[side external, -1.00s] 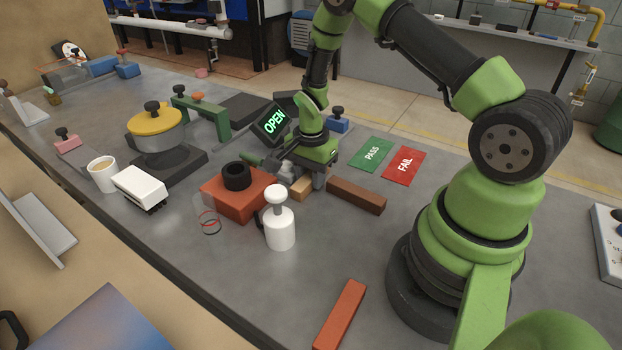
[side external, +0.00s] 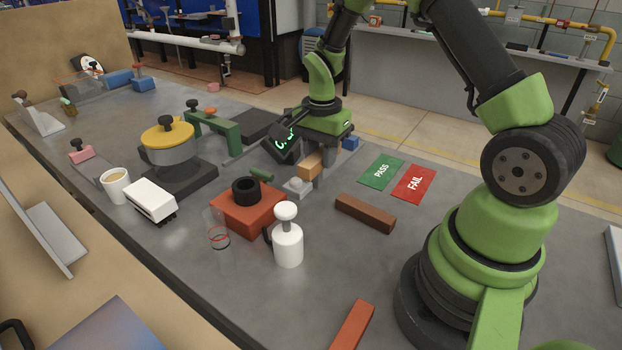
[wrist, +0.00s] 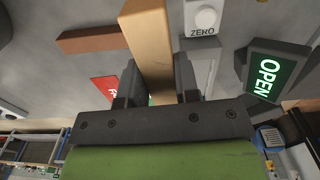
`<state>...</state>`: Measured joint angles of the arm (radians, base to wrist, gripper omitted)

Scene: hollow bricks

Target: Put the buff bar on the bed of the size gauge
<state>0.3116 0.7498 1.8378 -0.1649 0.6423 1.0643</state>
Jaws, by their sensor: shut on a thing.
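The buff bar (side external: 308,166) is held in my gripper (side external: 315,171), above the bench in the side view. In the wrist view the bar (wrist: 149,42) runs between both fingers and sticks out beyond them. The size gauge shows as a tilted dark display (side external: 283,147) and a pale base with a round button (side external: 297,186) just below and left of the bar. In the wrist view the display (wrist: 266,76) reads OPEN and the button (wrist: 205,18) is marked ZERO. The gauge's bed is largely hidden by my gripper and the bar.
A brown bar (side external: 365,213) lies right of the gauge, near the green PASS card (side external: 382,172) and red FAIL card (side external: 414,184). A red block with a black ring (side external: 250,207) and a white pump bottle (side external: 288,243) stand in front. Clear bench lies between bottle and brown bar.

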